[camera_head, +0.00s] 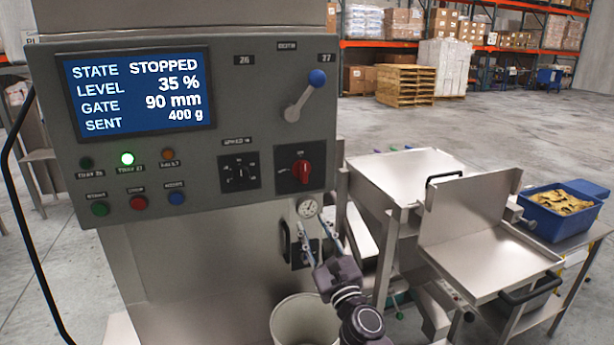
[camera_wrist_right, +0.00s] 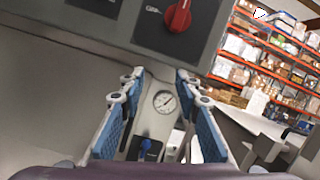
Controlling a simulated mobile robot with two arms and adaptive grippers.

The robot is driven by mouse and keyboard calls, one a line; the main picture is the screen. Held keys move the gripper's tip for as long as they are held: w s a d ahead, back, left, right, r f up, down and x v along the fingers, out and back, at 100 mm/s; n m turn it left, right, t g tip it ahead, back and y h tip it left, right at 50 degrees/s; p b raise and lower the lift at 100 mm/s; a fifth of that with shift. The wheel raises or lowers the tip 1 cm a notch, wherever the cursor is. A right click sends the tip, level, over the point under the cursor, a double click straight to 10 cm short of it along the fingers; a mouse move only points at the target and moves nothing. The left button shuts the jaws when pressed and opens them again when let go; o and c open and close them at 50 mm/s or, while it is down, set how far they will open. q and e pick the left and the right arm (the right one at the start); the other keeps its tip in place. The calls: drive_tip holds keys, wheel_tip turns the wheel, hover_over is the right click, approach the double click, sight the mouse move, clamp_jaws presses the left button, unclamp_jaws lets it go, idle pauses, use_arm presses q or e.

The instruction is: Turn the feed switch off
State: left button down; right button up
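A red rotary switch (camera_head: 301,171) sits on a black plate at the lower right of the grey control panel (camera_head: 225,90); I take it for the feed switch, but its label is too small to read. It also shows at the top of the right wrist view (camera_wrist_right: 177,16). My right gripper (camera_head: 312,238) is below the panel, under and apart from the red switch. Its two blue-padded fingers are spread with nothing held between them. A round gauge (camera_wrist_right: 165,102) shows beyond the fingers. My left gripper is in neither view.
The panel's screen (camera_head: 138,92) reads STOPPED, 35 %, 90 mm, 400 g. A lever with a blue knob (camera_head: 317,78) sits above the red switch. A pale bin (camera_head: 304,322) stands below my right gripper. Metal trays (camera_head: 480,262) and a blue crate (camera_head: 543,222) stand right.

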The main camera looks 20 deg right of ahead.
sight(305, 173)
wheel_tip(305, 173, up, 8)
drive_tip(key=m+t, duration=0.1)
drive_tip(key=m, duration=0.3)
drive_tip(key=x, duration=0.4)
drive_tip(key=p+x, duration=0.1)
drive_tip(key=x, duration=0.2)
drive_tip(key=shift+d+r, duration=0.2)
drive_tip(key=shift+d, duration=0.1)
clamp_jaws()
